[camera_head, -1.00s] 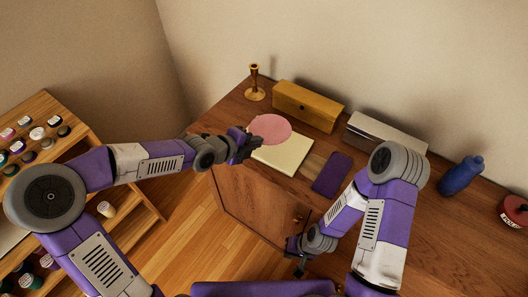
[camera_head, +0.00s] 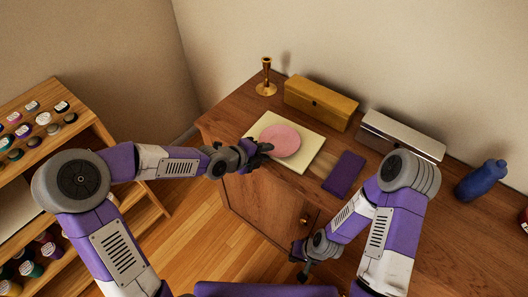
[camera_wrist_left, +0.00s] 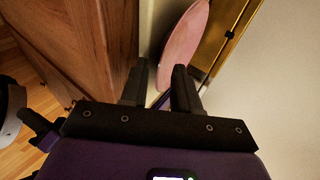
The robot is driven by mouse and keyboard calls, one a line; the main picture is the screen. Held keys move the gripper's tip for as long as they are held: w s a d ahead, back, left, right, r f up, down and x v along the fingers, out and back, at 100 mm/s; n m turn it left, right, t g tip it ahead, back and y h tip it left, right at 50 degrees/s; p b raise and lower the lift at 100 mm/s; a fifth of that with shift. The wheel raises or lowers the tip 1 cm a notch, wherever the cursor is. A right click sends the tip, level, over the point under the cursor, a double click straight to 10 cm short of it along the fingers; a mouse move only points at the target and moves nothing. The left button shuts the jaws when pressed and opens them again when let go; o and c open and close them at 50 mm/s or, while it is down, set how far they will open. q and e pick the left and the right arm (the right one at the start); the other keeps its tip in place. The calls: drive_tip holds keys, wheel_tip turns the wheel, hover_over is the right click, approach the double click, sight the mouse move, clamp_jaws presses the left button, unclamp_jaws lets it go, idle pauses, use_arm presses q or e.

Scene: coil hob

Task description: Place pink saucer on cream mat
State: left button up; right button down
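The pink saucer (camera_head: 281,140) lies over the middle of the cream mat (camera_head: 310,149), with mat showing around it. In the left wrist view the saucer (camera_wrist_left: 184,45) is seen at a steep angle, its near rim by the gap between my fingertips. My left gripper (camera_head: 265,148) is at the saucer's near left edge. Its fingers (camera_wrist_left: 158,84) are apart with a clear gap, and I see no grip on the rim. My right gripper (camera_head: 298,254) hangs in front of the cabinet, away from the saucer; its fingers are too small to read.
A brass candlestick (camera_head: 266,78), a yellow box (camera_head: 320,103) and a silver-white box (camera_head: 402,135) stand along the back. A purple cloth (camera_head: 344,173) lies right of the mat. A blue bottle (camera_head: 482,180) is further right. A rack of jars (camera_head: 45,130) stands at left.

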use_arm(q)
drive_tip(key=shift+r, duration=0.1)
drive_tip(key=p+v, duration=0.8)
drive_tip(key=v, duration=0.4)
drive_tip(key=s+f+n+g+y, duration=0.1)
drive_tip(key=s+f+n+g, duration=0.1)
drive_tip(key=s+f+n, duration=0.3)
drive_tip(key=s+f+n+g+y, duration=0.1)
drive_tip(key=s+f+n, duration=0.5)
drive_tip(key=f+n, duration=0.6)
drive_tip(key=s+f+n+g+y, duration=0.2)
drive_tip(key=s+f+n+g, duration=0.2)
drive_tip(key=f+n, duration=0.5)
drive_tip(key=s+n, duration=0.2)
drive_tip(key=n, duration=0.1)
drive_tip(key=shift+a, duration=0.3)
